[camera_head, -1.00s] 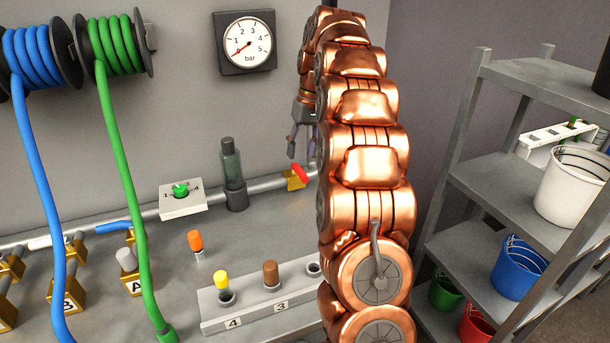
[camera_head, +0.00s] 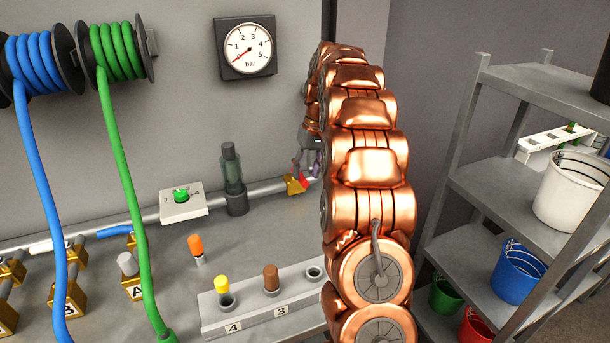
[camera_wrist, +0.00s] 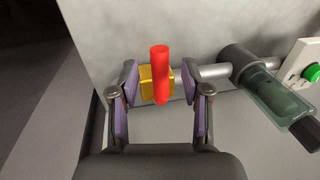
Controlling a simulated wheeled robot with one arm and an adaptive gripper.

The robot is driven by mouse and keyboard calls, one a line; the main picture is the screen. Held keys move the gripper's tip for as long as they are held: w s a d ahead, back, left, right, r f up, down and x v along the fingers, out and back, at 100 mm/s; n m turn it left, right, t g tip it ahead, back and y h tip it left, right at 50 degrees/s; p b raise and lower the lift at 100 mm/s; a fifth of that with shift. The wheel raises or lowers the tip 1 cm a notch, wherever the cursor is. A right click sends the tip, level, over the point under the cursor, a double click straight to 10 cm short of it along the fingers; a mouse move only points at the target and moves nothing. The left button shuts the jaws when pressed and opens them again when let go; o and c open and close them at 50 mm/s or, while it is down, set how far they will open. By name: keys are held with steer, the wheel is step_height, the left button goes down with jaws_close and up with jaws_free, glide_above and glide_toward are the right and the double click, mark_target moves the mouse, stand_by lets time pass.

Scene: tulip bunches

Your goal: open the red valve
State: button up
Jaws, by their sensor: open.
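The red valve (camera_wrist: 160,76) has a red lever handle on a yellow-gold body, set on a grey pipe. In the wrist view the lever points up and down the picture, with the body behind it. My gripper (camera_wrist: 162,92) is open, with one purple-padded finger on each side of the valve; I see gaps between the pads and the lever. In the head view the valve (camera_head: 297,184) is partly covered by my gripper (camera_head: 305,166), which is down at it beside my copper-coloured arm.
A green-glass cylinder (camera_head: 232,170) stands on the pipe left of the valve, with a green-knobbed dial (camera_head: 182,199) beyond it. A pressure gauge (camera_head: 247,47) on the wall has its needle at the low end. A peg block (camera_head: 262,299) lies in front, a shelf (camera_head: 515,168) at right.

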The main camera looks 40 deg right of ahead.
steer(key=shift+a+f, duration=0.25)
steer(key=shift+f, duration=0.85)
steer(key=shift+c, duration=0.2)
jaws_close()
